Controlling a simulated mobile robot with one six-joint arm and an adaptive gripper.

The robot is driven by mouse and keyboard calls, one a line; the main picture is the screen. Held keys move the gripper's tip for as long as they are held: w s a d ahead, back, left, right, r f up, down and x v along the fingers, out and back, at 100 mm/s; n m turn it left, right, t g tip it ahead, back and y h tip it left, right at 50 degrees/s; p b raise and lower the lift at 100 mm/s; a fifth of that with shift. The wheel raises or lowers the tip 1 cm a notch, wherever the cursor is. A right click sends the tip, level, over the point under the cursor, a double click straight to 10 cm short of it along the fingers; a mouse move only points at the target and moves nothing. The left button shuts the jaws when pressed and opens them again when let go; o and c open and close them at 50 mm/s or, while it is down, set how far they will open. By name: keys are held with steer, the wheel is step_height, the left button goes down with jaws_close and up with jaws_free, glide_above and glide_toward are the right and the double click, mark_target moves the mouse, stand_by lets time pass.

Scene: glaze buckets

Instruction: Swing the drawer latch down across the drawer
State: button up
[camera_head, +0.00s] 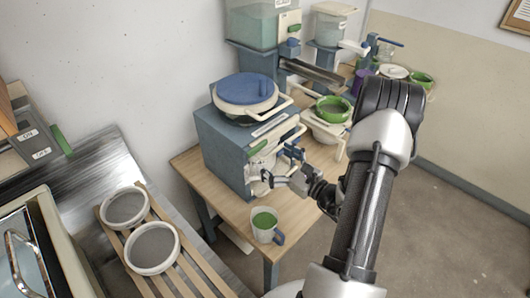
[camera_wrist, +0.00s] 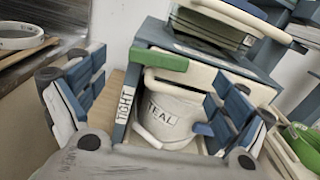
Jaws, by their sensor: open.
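The grey-blue cabinet (camera_head: 219,150) stands on the wooden table, its front facing my gripper (camera_head: 277,167). A green bar (camera_head: 257,147), apparently the latch, lies near the top of the front. In the wrist view the green bar (camera_wrist: 159,60) runs roughly sideways along the upper left of the opening. Below it, a whitish bucket labelled TEAL (camera_wrist: 168,116) sits within the front; whether it stands in a drawer is unclear. My gripper also shows in the wrist view (camera_wrist: 158,98), open and empty, its fingers either side of the bucket. Contact cannot be judged.
A blue-lidded pot (camera_head: 248,88) stands on the cabinet. A cup of green glaze (camera_head: 265,224) stands at the table's front edge, below my gripper. Green-rimmed bowls (camera_head: 331,112) stand to the right. Two round sieves (camera_head: 152,248) lie on slats at left.

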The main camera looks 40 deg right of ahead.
steer(key=s+d, duration=0.1)
steer(key=s, duration=0.5)
steer(key=shift+s, duration=0.4)
